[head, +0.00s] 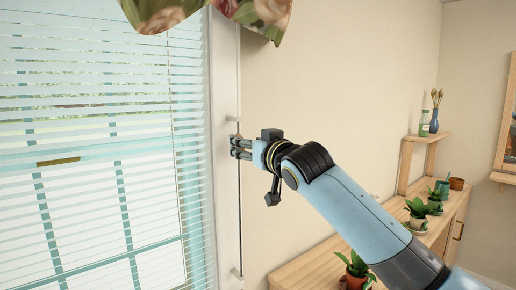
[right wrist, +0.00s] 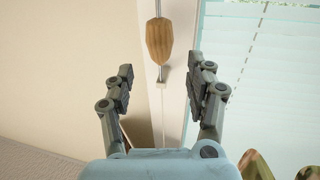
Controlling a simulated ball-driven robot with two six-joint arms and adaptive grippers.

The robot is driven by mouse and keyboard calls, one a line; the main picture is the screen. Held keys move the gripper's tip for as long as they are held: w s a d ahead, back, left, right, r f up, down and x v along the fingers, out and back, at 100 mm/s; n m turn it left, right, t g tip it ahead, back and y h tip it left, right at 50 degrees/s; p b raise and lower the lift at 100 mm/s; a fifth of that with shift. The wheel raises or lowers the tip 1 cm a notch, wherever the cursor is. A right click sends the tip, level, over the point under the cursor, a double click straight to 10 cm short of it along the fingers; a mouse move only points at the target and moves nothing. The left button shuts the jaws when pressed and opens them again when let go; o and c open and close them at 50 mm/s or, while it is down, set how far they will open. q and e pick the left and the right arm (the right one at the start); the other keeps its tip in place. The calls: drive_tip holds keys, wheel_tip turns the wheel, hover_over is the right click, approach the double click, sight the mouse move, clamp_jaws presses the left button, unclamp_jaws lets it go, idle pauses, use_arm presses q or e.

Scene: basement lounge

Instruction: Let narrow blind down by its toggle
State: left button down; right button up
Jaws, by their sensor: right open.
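A blind (head: 95,110) with pale horizontal slats hangs over the window at the left of the head view; its slats also show at the right of the right wrist view (right wrist: 265,75). A thin vertical cord (head: 239,210) runs on the wall beside the window frame. In the right wrist view the wooden toggle (right wrist: 159,42) hangs on the cord, ahead of and between the fingertips, with no finger touching it. My right gripper (head: 235,147) is open and close to the cord; its spread fingers show in the right wrist view (right wrist: 167,72). My left gripper is out of view.
A floral valance (head: 215,12) hangs above the cord. Small brackets (head: 236,272) sit along the cord line. A wooden sideboard (head: 310,270) with several potted plants (head: 356,268) stands at the right, below my right arm. The wall between is bare.

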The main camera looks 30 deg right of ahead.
drive_tip(key=s, duration=0.5)
drive_tip(key=shift+s+a, duration=0.35)
drive_tip(key=shift+s, duration=0.05)
drive_tip(key=s+d+f+m+g+b, duration=0.15)
drive_tip(key=f+b, duration=0.25)
drive_tip(key=f, duration=1.1)
drive_tip(key=s+f+n+g+b, duration=0.1)
drive_tip(key=s+f+g+b, duration=0.2)
drive_tip(key=f, duration=1.3)
drive_tip(key=s+f+g+b, duration=0.2)
drive_tip(key=s+f, duration=0.1)
drive_tip(key=f, duration=0.6)
drive_tip(key=s+f+g+b, duration=0.1)
drive_tip(key=s+f+b, duration=0.15)
drive_tip(key=f, duration=0.55)
drive_tip(key=s+f+g+b, duration=0.2)
drive_tip(key=s+f, duration=0.2)
drive_tip(key=f, duration=0.5)
drive_tip(key=s+a+f+g+b, duration=0.3)
drive_tip(key=s+f+g+b, duration=0.1)
drive_tip(key=s+f, duration=1.55)
drive_tip(key=s+f+g, duration=0.1)
drive_tip(key=s+f, duration=0.2)
drive_tip(key=s, duration=0.3)
drive_tip(key=s+a+f+n+g+y+b, duration=0.1)
drive_tip(key=s+f, duration=0.2)
drive_tip(key=s, duration=0.4)
drive_tip(key=s+a+f+n+g, duration=0.1)
drive_tip(key=s+f, duration=0.3)
drive_tip(key=s, duration=0.3)
